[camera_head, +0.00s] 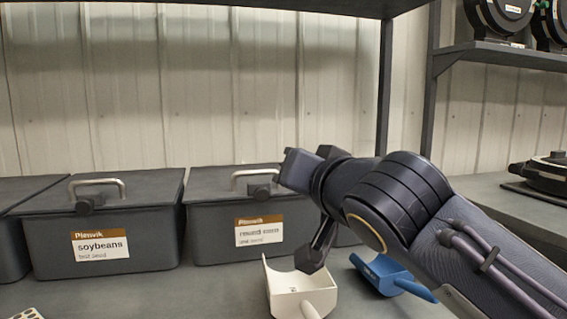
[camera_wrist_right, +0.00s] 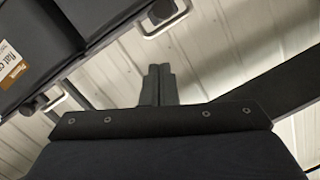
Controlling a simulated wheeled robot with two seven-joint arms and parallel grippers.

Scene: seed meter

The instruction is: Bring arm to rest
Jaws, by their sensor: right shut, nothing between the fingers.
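My right arm (camera_head: 400,215) reaches in from the right in the head view. Its gripper (camera_head: 292,168) is raised in front of the lid of the second grey bin, above the white scoop. In the right wrist view the two dark fingers (camera_wrist_right: 157,85) stand side by side, closed, with nothing between them. My left gripper is in neither view.
A white scoop (camera_head: 305,293) and a blue scoop (camera_head: 383,272) lie on the bench under my arm. Grey lidded bins, one labelled soybeans (camera_head: 150,255), line the wall. A shelf post (camera_head: 430,80) and shelf (camera_head: 510,54) stand at the right.

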